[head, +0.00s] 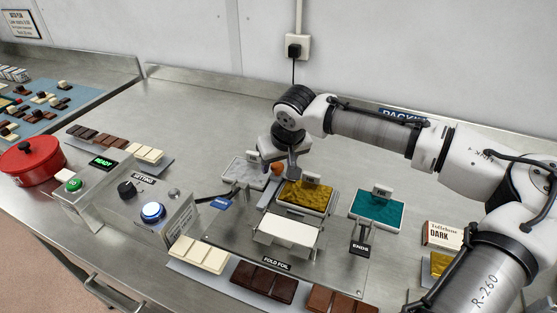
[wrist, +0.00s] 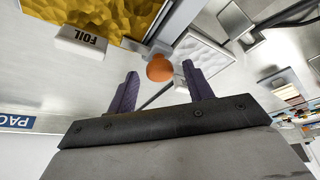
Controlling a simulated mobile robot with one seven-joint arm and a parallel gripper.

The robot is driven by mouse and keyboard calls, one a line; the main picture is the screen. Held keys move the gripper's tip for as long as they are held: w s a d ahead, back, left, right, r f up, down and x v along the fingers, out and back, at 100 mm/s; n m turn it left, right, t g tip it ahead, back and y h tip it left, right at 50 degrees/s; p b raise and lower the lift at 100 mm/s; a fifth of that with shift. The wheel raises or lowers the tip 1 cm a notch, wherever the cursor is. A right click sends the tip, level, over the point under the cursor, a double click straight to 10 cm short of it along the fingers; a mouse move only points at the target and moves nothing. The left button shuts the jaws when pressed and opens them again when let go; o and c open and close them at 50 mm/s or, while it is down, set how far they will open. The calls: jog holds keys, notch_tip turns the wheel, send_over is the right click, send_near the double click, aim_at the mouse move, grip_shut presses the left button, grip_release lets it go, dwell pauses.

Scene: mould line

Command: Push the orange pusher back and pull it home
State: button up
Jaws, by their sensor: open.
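The orange pusher's round knob (head: 278,169) shows at the back of the foil fixture, between the silver tray (head: 241,171) and the gold foil tray (head: 318,206). In the wrist view the knob (wrist: 160,67) lies between and just beyond my two fingertips. My gripper (head: 292,171) points down behind the gold tray, close to the knob. In the wrist view my gripper (wrist: 160,75) is open, with a visible gap on both sides of the knob. The rest of the pusher is mostly hidden.
A white folded flap (head: 286,234) stands in front of the gold tray. A teal tray (head: 378,208) is to the right. A control box with a blue button (head: 153,212) stands at left. Chocolate bars (head: 263,282) line the front. The back of the steel bench is clear.

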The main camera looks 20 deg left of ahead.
grip_shut()
jog(key=s, duration=0.9)
jog(key=shift+a+f+b, duration=0.1)
jog(key=shift+a+b, duration=0.1)
jog(key=shift+b, duration=0.2)
grip_release()
jog(key=b+v, duration=0.1)
jog(key=v, duration=1.3)
jog(key=shift+s+f, duration=0.1)
jog(key=shift+f, duration=0.05)
